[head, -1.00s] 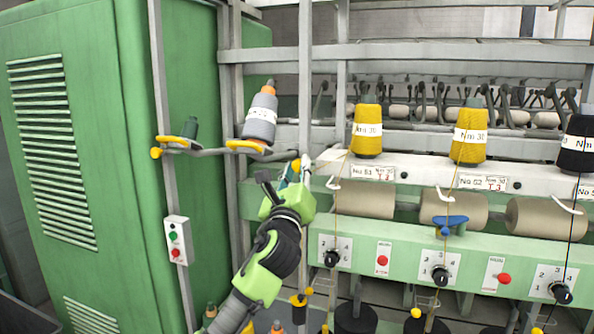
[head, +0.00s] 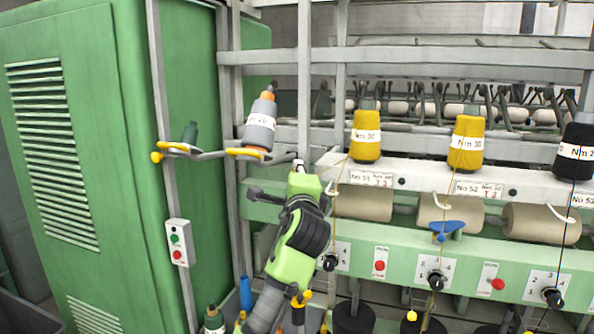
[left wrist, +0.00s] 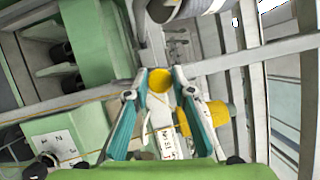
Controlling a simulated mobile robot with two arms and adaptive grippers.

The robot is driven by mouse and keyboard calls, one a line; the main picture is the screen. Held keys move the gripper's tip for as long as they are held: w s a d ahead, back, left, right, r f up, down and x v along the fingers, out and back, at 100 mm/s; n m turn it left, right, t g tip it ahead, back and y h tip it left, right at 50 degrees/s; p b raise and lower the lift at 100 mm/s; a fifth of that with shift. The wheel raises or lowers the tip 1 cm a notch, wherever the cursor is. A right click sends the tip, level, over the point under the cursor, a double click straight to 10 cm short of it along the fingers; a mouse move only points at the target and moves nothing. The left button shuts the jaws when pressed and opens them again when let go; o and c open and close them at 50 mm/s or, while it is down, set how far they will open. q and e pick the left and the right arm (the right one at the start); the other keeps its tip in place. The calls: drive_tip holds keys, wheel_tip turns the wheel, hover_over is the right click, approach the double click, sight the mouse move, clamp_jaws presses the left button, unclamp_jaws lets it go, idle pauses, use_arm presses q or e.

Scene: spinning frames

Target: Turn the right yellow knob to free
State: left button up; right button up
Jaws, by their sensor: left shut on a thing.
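The right yellow knob (left wrist: 158,82) shows in the left wrist view, between the two teal fingertips of my left gripper (left wrist: 160,78). The fingers are closed in on it from both sides. In the head view my left gripper (head: 298,165) is at the right end of the creel arm, beside the upright post, and hides this knob. The left yellow knob (head: 157,157) is at the other end of the arm, clear of the gripper. My right gripper is not in view.
A grey yarn cone (head: 260,122) stands just left of my gripper on a yellow-edged holder. A green cabinet (head: 100,150) fills the left. Yellow cones (head: 366,138) and a green panel with dials (head: 436,280) lie to the right.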

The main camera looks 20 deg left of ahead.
use_arm(q)
drive_tip(key=shift+n+g+p, duration=0.4)
drive_tip(key=shift+n+p, duration=0.05)
drive_tip(key=shift+n, duration=0.45)
drive_tip(key=o, duration=1.1)
drive_tip(key=v, duration=1.2)
